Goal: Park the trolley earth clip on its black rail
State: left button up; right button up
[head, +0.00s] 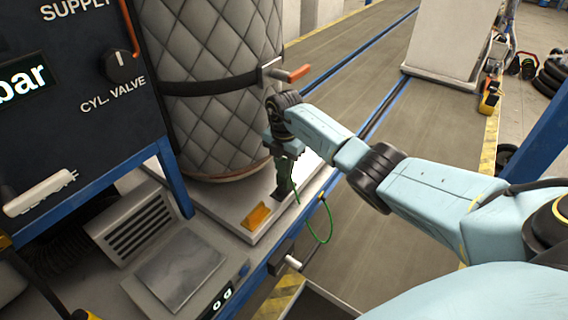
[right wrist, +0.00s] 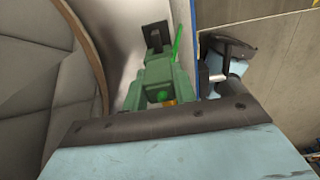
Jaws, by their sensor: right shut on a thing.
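The green earth clip (head: 287,173) is held in my right gripper (head: 284,158), just above the white trolley deck. In the right wrist view the clip (right wrist: 163,84) shows as a dark green body, with its far end close to a small black piece (right wrist: 157,34) that looks like the rail. In the head view a dark patch (head: 279,194) on the deck lies right below the clip. I cannot tell whether clip and black piece touch. A thin green cable (head: 330,232) loops from the clip side to the trolley edge.
A quilted grey cylinder (head: 205,75) with a black strap stands right beside the gripper. A dark control panel (head: 75,90) is at the left. A yellow plate (head: 257,216) lies on the deck. Floor right of the trolley is open.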

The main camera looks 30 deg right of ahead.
jog(key=shift+f+b, duration=0.5)
jog(key=shift+f, duration=0.2)
jog(key=o, duration=1.1)
notch_tip(320, 180, up, 14)
jog(key=shift+f, duration=0.25)
